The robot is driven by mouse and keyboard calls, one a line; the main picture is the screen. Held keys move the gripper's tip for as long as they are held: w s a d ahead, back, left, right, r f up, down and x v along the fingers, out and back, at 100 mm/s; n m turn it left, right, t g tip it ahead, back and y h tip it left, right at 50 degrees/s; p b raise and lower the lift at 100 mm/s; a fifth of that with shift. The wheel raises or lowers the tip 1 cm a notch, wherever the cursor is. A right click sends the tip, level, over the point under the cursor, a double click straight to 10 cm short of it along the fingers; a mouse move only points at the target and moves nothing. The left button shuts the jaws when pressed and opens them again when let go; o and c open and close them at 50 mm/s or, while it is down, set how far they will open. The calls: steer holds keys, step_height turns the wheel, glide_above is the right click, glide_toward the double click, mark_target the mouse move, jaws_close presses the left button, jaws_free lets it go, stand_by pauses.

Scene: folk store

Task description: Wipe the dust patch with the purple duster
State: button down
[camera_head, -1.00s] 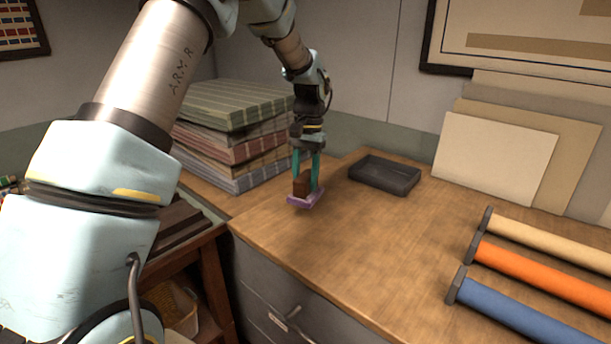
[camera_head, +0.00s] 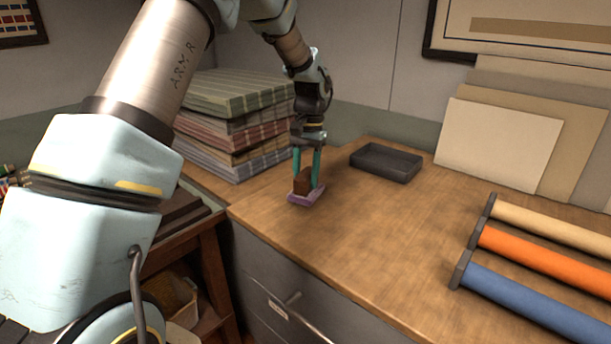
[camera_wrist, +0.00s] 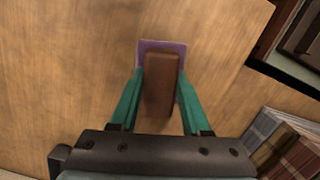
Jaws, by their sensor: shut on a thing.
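The purple duster (camera_head: 308,197) has a brown block handle (camera_head: 302,183) on a flat purple pad. My gripper (camera_head: 307,170) is shut on the brown handle, with one teal finger on each side. The pad is at or just above the wooden worktop; I cannot tell if it touches. In the wrist view the duster's purple pad (camera_wrist: 150,45) shows past the handle (camera_wrist: 160,85), between the fingers (camera_wrist: 160,100). I cannot make out a clear dust patch; the worktop shows only faint darker mottling.
A dark tray (camera_head: 386,163) lies behind and right of the duster. A stack of folded cloth (camera_head: 230,120) stands to the left. Blue, orange and cream rolls (camera_head: 540,262) lie at the right. Boards (camera_head: 500,145) lean on the wall. The middle of the worktop (camera_head: 380,230) is clear.

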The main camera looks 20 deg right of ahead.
mark_target(314, 195)
steer(key=shift+f+b, duration=0.45)
steer(key=shift+f, duration=0.55)
steer(key=shift+s+d, duration=0.1)
steer(key=shift+s+d+r, duration=0.1)
steer(key=shift+s+d, duration=0.25)
steer(key=shift+s, duration=0.3)
steer(key=shift+s+d+r, duration=0.1)
steer(key=shift+s+d, duration=0.2)
steer(key=shift+s, duration=0.35)
steer(key=shift+s+d+f+p, duration=0.15)
steer(key=shift+s+d, duration=0.35)
steer(key=shift+s, duration=0.55)
steer(key=shift+s+d+f+p, duration=0.1)
steer(key=shift+s+d, duration=0.45)
steer(key=shift+s, duration=0.45)
steer(key=shift+s+d+f+p, duration=0.15)
steer(key=shift+s+d, duration=0.35)
steer(key=shift+s, duration=0.55)
